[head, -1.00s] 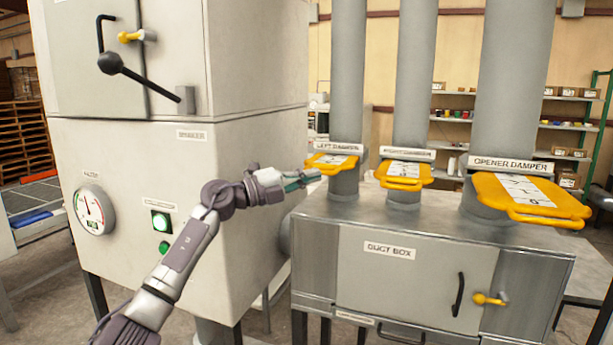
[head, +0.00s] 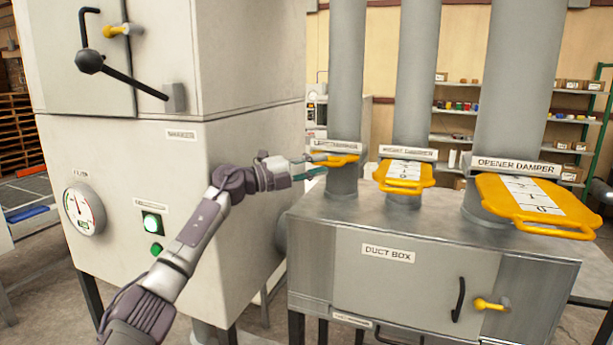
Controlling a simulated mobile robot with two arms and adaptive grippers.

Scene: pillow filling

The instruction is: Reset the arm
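My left arm reaches in from the lower left, and my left gripper (head: 316,165) is at the yellow left damper plate (head: 342,160). Its two fingers are apart, one level with the plate's front edge and one, teal-tinted, below it. I cannot tell whether they touch the plate. The left damper's label (head: 336,147) is partly legible above it. The right damper plate (head: 403,188) and the larger opener damper plate (head: 536,226) stick out of their grey pipes, with numbered white scales. My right gripper is out of view.
The grey duct box (head: 392,282), with a black handle and yellow latch, stands below the pipes. A tall cream machine (head: 110,170) with a gauge (head: 84,209) and green buttons is close on the left of my arm. Shelves (head: 460,112) stand behind.

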